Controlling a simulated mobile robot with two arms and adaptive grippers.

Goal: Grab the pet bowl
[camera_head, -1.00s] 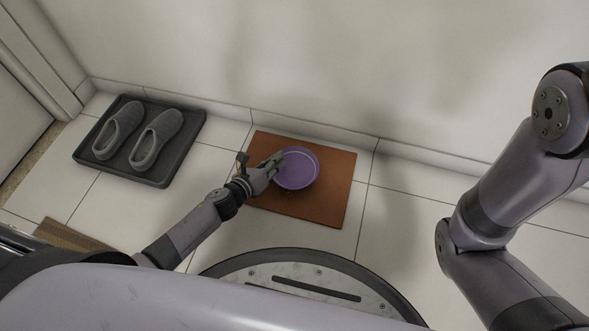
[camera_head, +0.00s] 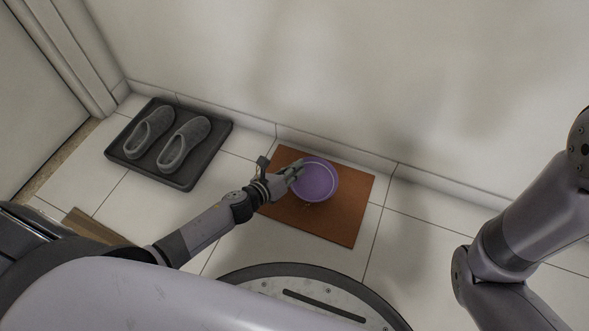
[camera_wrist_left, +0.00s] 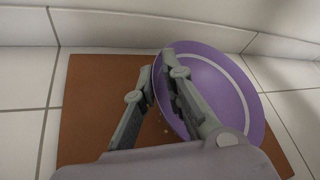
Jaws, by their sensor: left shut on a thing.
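The pet bowl (camera_head: 319,181) is round and purple with a pale ring line inside. It is over the brown mat (camera_head: 335,227) and looks tilted and raised off it. My left gripper (camera_head: 296,170) is shut on the bowl's left rim. In the left wrist view the gripper fingers (camera_wrist_left: 173,68) pinch the rim of the bowl (camera_wrist_left: 226,88), one finger outside and one inside. My right gripper is out of view.
A dark tray (camera_head: 183,184) with a pair of grey slippers (camera_head: 183,145) lies left of the mat. A white wall (camera_head: 330,70) stands behind. A brown strip of matting (camera_head: 92,226) is at lower left. Small specks lie on the brown mat. Tiled floor is clear to the right.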

